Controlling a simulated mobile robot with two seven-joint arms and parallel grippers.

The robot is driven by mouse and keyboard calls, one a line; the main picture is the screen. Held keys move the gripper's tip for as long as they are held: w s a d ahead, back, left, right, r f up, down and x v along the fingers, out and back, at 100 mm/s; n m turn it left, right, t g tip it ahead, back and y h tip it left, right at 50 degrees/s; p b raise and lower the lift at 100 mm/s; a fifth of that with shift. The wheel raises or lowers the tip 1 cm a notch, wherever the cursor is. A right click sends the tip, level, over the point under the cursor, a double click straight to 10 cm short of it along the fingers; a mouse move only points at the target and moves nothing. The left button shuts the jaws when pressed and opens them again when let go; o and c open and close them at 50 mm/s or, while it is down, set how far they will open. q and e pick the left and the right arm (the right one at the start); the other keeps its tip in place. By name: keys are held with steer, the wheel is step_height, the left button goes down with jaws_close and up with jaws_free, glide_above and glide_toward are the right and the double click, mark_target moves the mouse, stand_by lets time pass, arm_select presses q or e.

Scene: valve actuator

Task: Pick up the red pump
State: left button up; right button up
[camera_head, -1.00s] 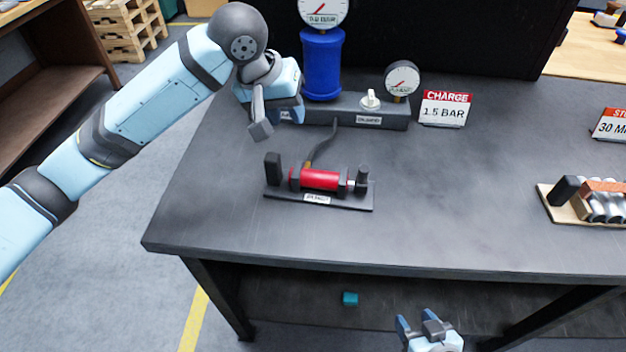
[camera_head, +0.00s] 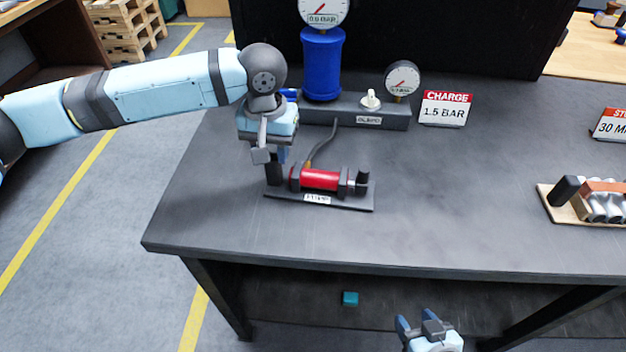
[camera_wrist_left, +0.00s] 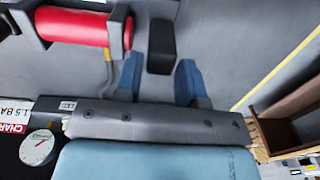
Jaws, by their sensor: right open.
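The red pump (camera_head: 320,180) lies on a narrow black base plate on the dark workbench, with an upright black block (camera_head: 273,172) at its left end. My left gripper (camera_head: 271,154) points down just above and around the top of that black block. In the left wrist view its two blue fingertips (camera_wrist_left: 160,80) stand apart, with the black block (camera_wrist_left: 161,45) between or just beyond them. Contact cannot be told. The red cylinder (camera_wrist_left: 88,27) shows to the left there. My right gripper (camera_head: 425,325) is open and empty, below the bench's front edge.
Behind the pump stand a blue cylinder (camera_head: 322,62) with a gauge, a grey manifold (camera_head: 385,117) with a second gauge, and a charge sign (camera_head: 446,108). A hose runs from the pump toward the manifold. A parts tray (camera_head: 548,203) lies at right. The bench between is clear.

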mark_target(273, 170)
arm_select(q)
steer(key=shift+s+f, duration=0.15)
steer(key=shift+f, duration=2.6)
jaws_close()
